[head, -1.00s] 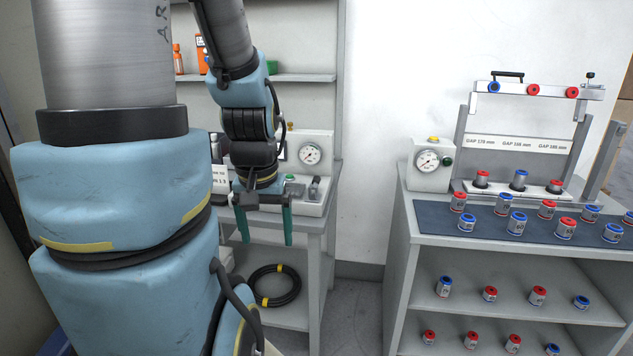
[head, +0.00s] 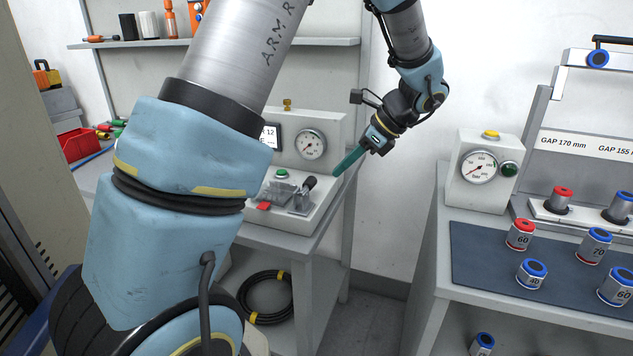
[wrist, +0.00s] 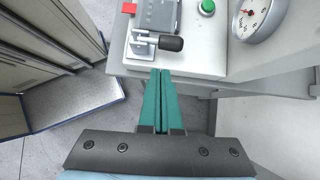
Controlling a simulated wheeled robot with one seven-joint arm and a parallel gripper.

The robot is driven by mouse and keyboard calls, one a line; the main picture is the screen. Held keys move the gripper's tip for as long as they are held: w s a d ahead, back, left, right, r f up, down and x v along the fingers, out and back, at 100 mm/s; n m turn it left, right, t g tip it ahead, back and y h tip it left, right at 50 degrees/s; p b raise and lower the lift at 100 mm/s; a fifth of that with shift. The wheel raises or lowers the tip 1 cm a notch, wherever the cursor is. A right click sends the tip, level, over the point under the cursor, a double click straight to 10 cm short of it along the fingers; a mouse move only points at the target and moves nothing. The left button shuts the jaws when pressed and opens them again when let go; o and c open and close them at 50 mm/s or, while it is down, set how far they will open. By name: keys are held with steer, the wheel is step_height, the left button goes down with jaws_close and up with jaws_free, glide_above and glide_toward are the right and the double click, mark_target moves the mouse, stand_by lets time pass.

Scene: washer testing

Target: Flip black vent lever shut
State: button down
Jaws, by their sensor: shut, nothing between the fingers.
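The black vent lever (head: 310,183) stands on a metal bracket (head: 301,203) at the right end of the grey test unit's top. In the wrist view, the lever's black knob (wrist: 171,43) sticks out to the right of the bracket (wrist: 144,46). My gripper (head: 337,172) has green fingers, pressed together and empty, slanting down toward the unit from the right. In the wrist view, the fingertips (wrist: 160,71) are just below the knob in the picture. I cannot tell whether they touch the unit, but they look apart from the knob.
A red tab (head: 264,206), a green button (head: 282,174) and a pressure gauge (head: 311,144) are near the lever on the same unit. To the right stands another bench with a blue-grey mat (head: 480,262) and several fittings. A gap separates the two benches.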

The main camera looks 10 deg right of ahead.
mark_target(319, 199)
steer(key=shift+w+d+r, duration=0.1)
steer(key=shift+w+d, duration=0.4)
steer(key=shift+w, duration=0.05)
steer(key=p+x, duration=0.1)
steer(key=x, duration=0.9)
steer(key=shift+a+p, duration=0.1)
steer(key=shift+p, duration=0.2)
steer(key=shift+w+b, duration=0.15)
steer(key=shift+b, duration=0.2)
